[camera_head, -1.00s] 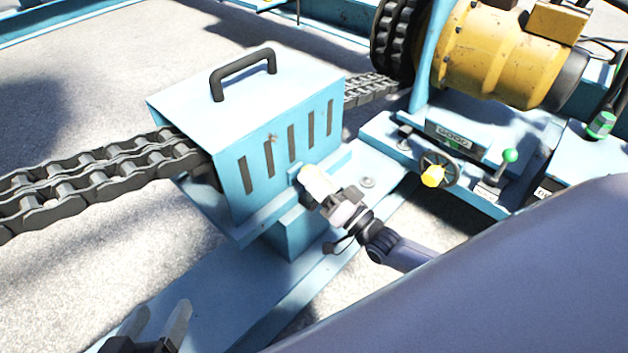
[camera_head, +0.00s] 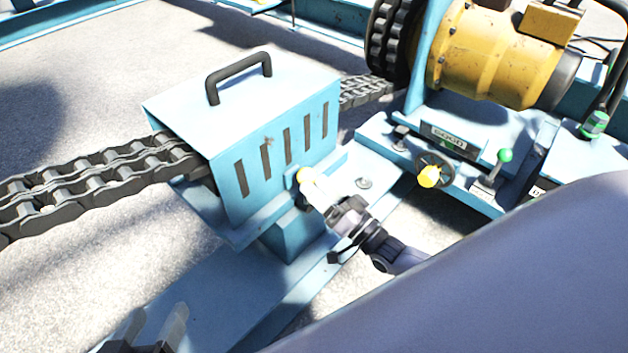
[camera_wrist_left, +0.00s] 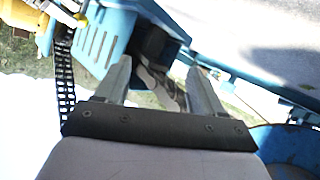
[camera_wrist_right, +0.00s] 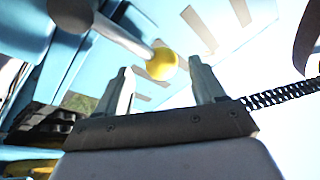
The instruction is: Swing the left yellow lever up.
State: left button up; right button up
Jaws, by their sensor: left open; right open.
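The left yellow lever shows as a round yellow knob (camera_head: 306,175) beside the front face of the blue slotted chain cover. In the right wrist view, the knob (camera_wrist_right: 162,64) sits on a pale rod running to a round pivot at upper left. My right gripper (camera_head: 322,204) is open, just below and right of the knob. In its wrist view the knob appears between and beyond the fingertips (camera_wrist_right: 162,80), not gripped. Most of the rod is hidden in the head view. My left gripper (camera_head: 152,328) is open and empty at the bottom left, far from the lever.
The blue chain cover (camera_head: 235,95) has a black top handle, with a heavy chain (camera_head: 90,180) entering from the left. A handwheel with a yellow knob (camera_head: 429,177) and a green-knobbed lever (camera_head: 505,155) stand to the right. A yellow motor (camera_head: 490,55) is behind.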

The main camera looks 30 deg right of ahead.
pick_arm(q)
jog(key=shift+s+a+p, duration=0.15)
jog(key=shift+a+p, duration=0.15)
jog(key=shift+a, duration=0.15)
pick_arm(e)
jog(key=shift+v, duration=2.5)
pick_arm(q)
jog(key=shift+s+f, duration=0.1)
